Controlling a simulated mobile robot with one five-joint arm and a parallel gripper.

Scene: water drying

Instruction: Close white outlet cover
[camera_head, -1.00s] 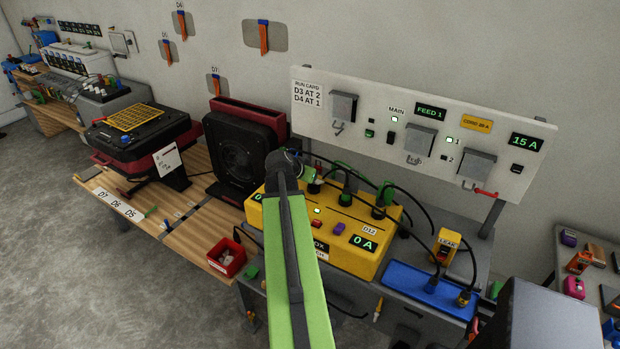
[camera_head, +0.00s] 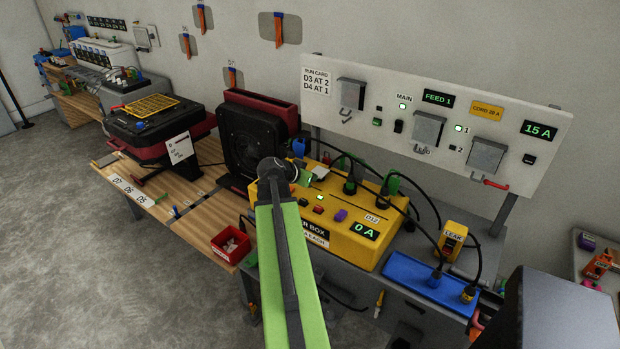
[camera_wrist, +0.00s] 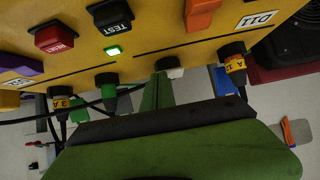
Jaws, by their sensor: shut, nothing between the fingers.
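The yellow power box (camera_head: 345,244) stands on the grey bench, with plugs and cables along its back. A small pale piece that looks like the white outlet cover (camera_head: 319,174) shows on its top, just right of my gripper (camera_head: 304,178). In the wrist view my gripper (camera_wrist: 158,92) is shut and empty, its green fingers reaching the box's edge. A whitish bit (camera_wrist: 174,69) shows just beside the fingertips, mostly hidden behind them. I cannot tell whether the cover is touched, or how far it is open.
Plugs with black cables (camera_head: 351,186) stand to the right of my gripper, and a blue plug (camera_head: 300,147) stands behind it. A black fan unit (camera_head: 250,145) is close on the left. A white panel (camera_head: 435,125) rises behind the box.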

